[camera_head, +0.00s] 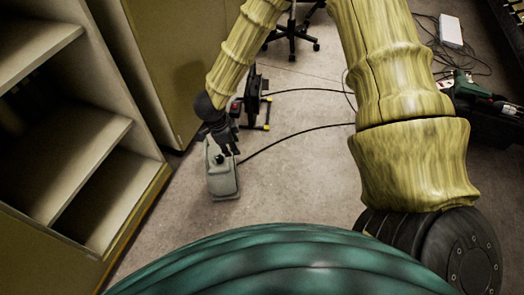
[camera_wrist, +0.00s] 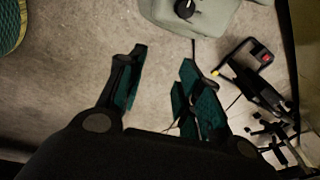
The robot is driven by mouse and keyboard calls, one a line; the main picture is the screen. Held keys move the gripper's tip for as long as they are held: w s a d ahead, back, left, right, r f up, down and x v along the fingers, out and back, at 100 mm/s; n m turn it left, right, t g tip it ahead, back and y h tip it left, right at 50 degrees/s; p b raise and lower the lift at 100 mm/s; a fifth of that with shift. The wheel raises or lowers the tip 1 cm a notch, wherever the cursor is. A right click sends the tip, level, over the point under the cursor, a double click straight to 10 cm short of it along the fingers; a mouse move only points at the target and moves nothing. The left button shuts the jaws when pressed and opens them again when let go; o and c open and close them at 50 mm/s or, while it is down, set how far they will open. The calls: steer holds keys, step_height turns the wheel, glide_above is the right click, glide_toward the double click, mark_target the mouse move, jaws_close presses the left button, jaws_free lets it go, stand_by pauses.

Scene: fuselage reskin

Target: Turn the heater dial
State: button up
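The heater (camera_head: 222,181) is a small grey-green box on the floor in the head view, left of centre. A black round dial (camera_head: 220,159) is on its top. In the wrist view the heater body (camera_wrist: 215,14) shows at the top edge, partly cut off, with the black dial (camera_wrist: 185,8) on it. My gripper (camera_head: 225,146) hangs just above and beside the dial in the head view. In the wrist view my gripper (camera_wrist: 160,85) has its two fingers spread wide apart with only floor between them. The dial is beyond the fingertips, not between them.
A shelf unit (camera_head: 95,150) stands at the left. A black device with yellow feet (camera_head: 255,100) stands behind the heater, and shows in the wrist view (camera_wrist: 255,75). A black cable (camera_head: 290,135) runs along the floor. An office chair (camera_head: 291,32) is at the back. Floor right of the heater is mostly clear.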

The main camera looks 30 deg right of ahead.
steer(key=s+r+n+p, duration=0.5)
steer(key=s+n+p, duration=0.2)
steer(key=s+p, duration=0.2)
steer(key=s+d+r+n+t+p, duration=0.1)
steer(key=s+r+n+p, duration=0.4)
steer(key=p, duration=0.8)
steer(key=shift+s+d+n, duration=0.25)
steer(key=shift+s+n, duration=1.35)
steer(key=shift+s, duration=0.25)
steer(key=s+r+n+y+p, duration=0.1)
steer(key=s+r+n+p, duration=0.2)
steer(key=s+r+p, duration=0.1)
steer(key=s+a+r+n+g+y+p, duration=0.1)
steer(key=s+r+n+p, duration=0.3)
steer(key=s, duration=0.5)
steer(key=shift+s+a+g+p, duration=0.15)
steer(key=shift+g+p, duration=0.15)
steer(key=shift+p, duration=0.7)
